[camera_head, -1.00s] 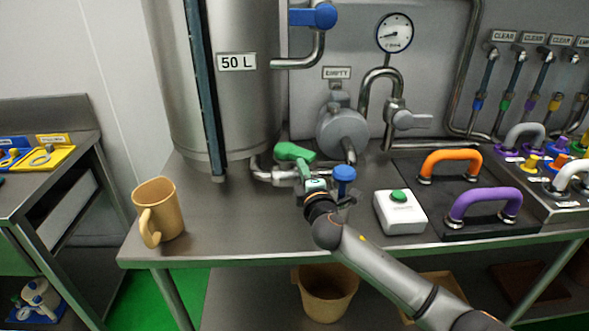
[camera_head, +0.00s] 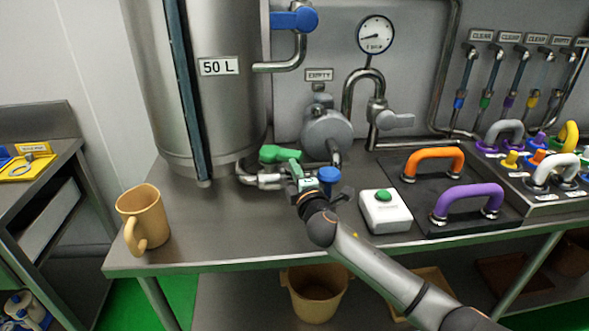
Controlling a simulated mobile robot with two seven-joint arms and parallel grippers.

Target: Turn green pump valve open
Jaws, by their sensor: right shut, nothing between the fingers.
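The green pump valve handle (camera_head: 279,153) sits on the steel pipe at the foot of the tank. It lies roughly level across the picture, its free end toward the right. My right gripper (camera_head: 298,174) is shut and empty, just in front of and below the handle's right end. I cannot tell if it touches the handle. The blue valve knob (camera_head: 328,174) is close to the right of the gripper. The pump (camera_head: 325,133) is behind. The gripper partly hides the pipe. My left gripper is not in view.
A tan mug (camera_head: 144,219) stands at the table's left end. A white box with a green button (camera_head: 386,211) is right of my arm. Orange (camera_head: 433,162) and purple (camera_head: 467,201) handles stand farther right. The table (camera_head: 220,230) is clear between mug and arm.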

